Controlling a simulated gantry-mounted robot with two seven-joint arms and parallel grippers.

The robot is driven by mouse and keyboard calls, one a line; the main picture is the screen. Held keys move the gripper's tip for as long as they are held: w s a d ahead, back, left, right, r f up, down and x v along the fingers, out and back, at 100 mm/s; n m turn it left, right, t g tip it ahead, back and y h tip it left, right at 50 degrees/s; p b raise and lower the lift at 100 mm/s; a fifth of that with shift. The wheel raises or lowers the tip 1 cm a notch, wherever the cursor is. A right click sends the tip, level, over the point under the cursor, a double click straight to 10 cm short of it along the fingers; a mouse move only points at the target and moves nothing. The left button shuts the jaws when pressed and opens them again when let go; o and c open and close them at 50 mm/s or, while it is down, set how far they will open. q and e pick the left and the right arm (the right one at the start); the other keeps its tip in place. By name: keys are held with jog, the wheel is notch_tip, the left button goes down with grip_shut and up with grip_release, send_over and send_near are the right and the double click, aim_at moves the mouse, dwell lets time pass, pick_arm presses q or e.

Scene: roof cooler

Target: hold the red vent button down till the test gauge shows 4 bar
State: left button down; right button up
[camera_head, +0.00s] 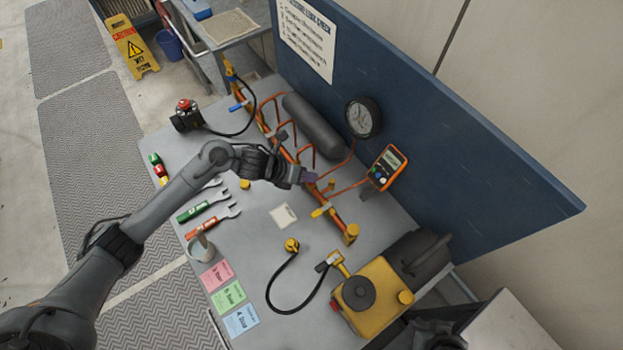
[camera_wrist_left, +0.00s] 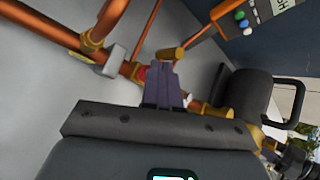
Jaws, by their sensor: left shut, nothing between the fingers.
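My left gripper (camera_head: 309,178) is shut and empty, its fingertips at the copper pipe manifold (camera_head: 335,220) in the middle of the bench. In the left wrist view the purple-grey fingers (camera_wrist_left: 165,80) are together over the pipe. A small red patch (camera_wrist_left: 142,72) shows beside them, mostly hidden; I cannot tell if it is the vent button or if they press it. A round dial gauge (camera_head: 362,117) is by the blue board; its reading is too small to read. An orange digital meter (camera_head: 386,167) stands to its right, its figures unreadable.
A grey cylinder (camera_head: 313,125) lies behind the pipes. A yellow pump (camera_head: 372,293) with a black hose stands at the right.

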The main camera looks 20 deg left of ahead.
pick_arm(q)
jog(key=shift+r, duration=0.35)
jog(key=shift+r, duration=0.15)
jog(key=shift+r+p, duration=1.85)
jog(key=shift+r, duration=0.55)
jog(key=shift+d, duration=0.1)
